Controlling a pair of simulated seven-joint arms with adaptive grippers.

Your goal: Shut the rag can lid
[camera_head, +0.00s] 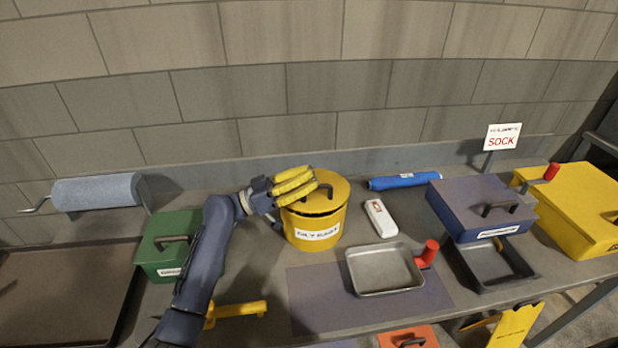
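The yellow rag can (314,236) stands upright on the bench near the middle, with a white label on its front. Its round yellow lid (333,187) lies across the top and looks flat on the rim. A thin gap at the hidden left side cannot be ruled out. A dark handle shows on the lid. My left gripper (294,186), with yellow fingers, is over the lid's left edge and hides that part. It looks very near or touching the lid, and I cannot tell whether the fingers are open or shut. My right gripper is out of view.
A green box (165,255) stands left of my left arm. A white bottle-like object (381,218), a blue roll (404,180) and a metal tray (384,270) are right of the can. A blue-grey box (482,206) and a yellow box (575,209) stand farther right.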

